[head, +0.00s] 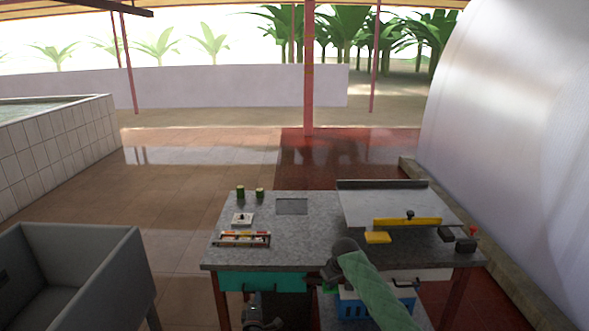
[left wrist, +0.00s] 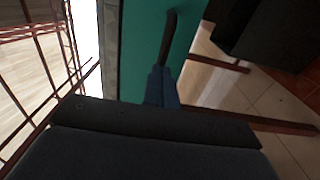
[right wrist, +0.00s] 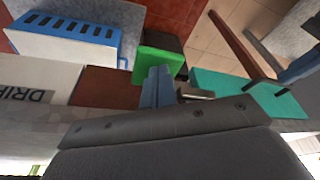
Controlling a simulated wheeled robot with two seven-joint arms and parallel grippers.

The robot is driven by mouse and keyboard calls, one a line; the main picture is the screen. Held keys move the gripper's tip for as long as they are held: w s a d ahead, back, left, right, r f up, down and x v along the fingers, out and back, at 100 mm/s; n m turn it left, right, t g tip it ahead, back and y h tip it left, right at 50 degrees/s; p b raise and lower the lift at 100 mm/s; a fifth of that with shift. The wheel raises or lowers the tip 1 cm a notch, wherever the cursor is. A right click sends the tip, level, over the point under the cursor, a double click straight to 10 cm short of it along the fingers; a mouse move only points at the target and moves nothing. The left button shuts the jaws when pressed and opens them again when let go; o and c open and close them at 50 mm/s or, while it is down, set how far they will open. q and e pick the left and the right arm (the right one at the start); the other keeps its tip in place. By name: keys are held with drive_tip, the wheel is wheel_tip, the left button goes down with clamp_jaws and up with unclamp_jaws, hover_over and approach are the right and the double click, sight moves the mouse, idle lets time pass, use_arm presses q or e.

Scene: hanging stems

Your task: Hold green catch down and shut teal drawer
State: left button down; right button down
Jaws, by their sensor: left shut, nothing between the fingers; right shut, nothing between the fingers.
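The teal drawer (head: 275,281) is under the left part of the table's front edge; how far it stands out is unclear. In the left wrist view its teal front (left wrist: 138,40) carries a dark bar handle (left wrist: 168,32). My left gripper (left wrist: 162,88) is shut and empty, its tips close to the handle's end; contact is unclear. The green catch (right wrist: 158,62), a green block with a dark side, is right of the drawer. My right gripper (right wrist: 160,82) is shut and empty, its tips overlapping the catch's edge; contact is unclear. In the head view my right arm mostly hides the catch.
The grey tabletop (head: 300,235) holds a tray of small items (head: 243,239) and a metal plate (head: 390,207) with a yellow bar (head: 407,222). A grey sink (head: 110,265) stands left.

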use_arm(q)
drive_tip(key=w, duration=0.3)
drive_tip(key=shift+w, duration=0.4)
drive_tip(key=s+r, duration=0.3)
drive_tip(key=s, duration=0.2)
drive_tip(key=shift+s, duration=0.3)
idle(1.2)
use_arm(e)
wheel_tip(320, 180, up, 9)
idle(1.8)
